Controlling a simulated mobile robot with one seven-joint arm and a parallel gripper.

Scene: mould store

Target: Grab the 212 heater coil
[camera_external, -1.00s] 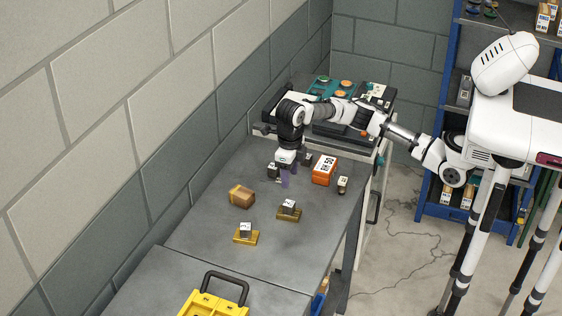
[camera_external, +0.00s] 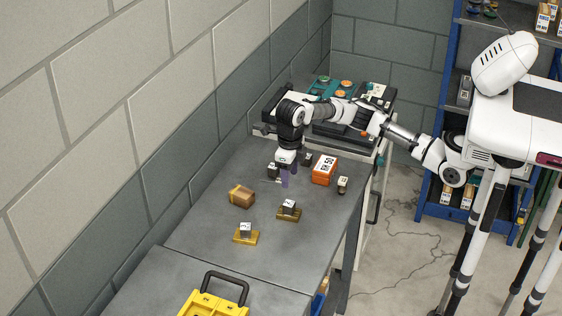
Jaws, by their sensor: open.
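My gripper (camera_external: 288,181) points down over the grey table, its purple-grey fingers open with nothing seen between them. No label is readable, so I cannot tell which item is the 212 heater coil. A small dark piece with a white label (camera_external: 272,171) stands just left of the fingers. Another small dark piece (camera_external: 308,159) stands behind them to the right. A small beige-and-dark piece (camera_external: 342,185) stands near the table's right edge. Two labelled dark blocks sit on gold-coloured bases, one nearer the middle (camera_external: 289,206) and one further forward (camera_external: 245,230).
An orange box with a white label (camera_external: 323,171) stands right of my gripper. A brown box (camera_external: 241,196) lies to its left. A yellow case with a black handle (camera_external: 213,303) is at the front. A machine with green parts (camera_external: 345,105) stands behind.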

